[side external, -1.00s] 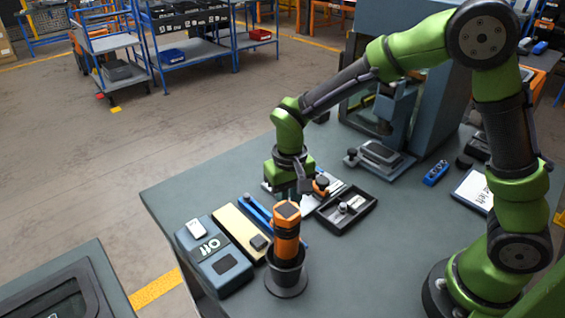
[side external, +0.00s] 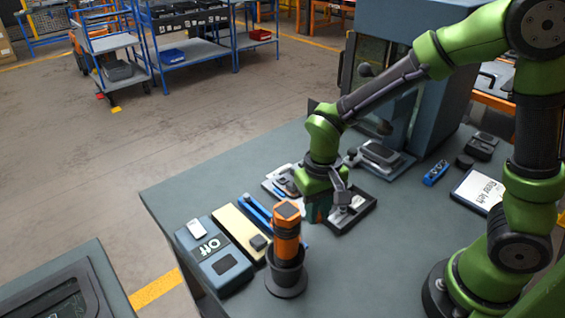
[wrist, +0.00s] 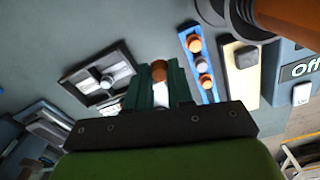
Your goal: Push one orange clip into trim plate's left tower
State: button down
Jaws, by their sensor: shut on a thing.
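My gripper (side external: 318,212) points down beside the black tray in the side view. In the wrist view its dark green fingers (wrist: 156,88) are shut on an orange clip (wrist: 159,71), whose rounded end shows between them. A white part shows below it; I cannot tell what it belongs to. A blue strip (wrist: 197,60) carries more orange clips (wrist: 193,44) and a grey round piece. In the side view a pale plate (side external: 275,184), perhaps the trim plate, lies behind and left of my gripper, partly hidden. Its towers cannot be made out.
A black tray (side external: 368,214) with metal parts lies right of my gripper. An orange-and-black upright cylinder (side external: 287,240) stands in front. Left are a cream block (side external: 235,228) and a blue-grey box (side external: 214,268) marked "Off".

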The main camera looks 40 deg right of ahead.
jog(key=shift+w, duration=0.1)
jog(key=w+d+r+m, duration=0.4)
jog(key=w+d+m, duration=0.2)
jog(key=w+d, duration=0.85)
jog(key=shift+s+d+f, duration=0.1)
jog(key=shift+s+f, duration=0.15)
jog(key=shift+f, duration=1.15)
jog(key=shift+s+d+f, duration=0.1)
jog(key=shift+s+f, duration=0.1)
jog(key=shift+f, duration=1.2)
jog(key=shift+f, duration=1.35)
jog(key=c, duration=0.9)
grip_release()
jog(key=shift+c, duration=0.2)
jog(key=shift+a, duration=0.1)
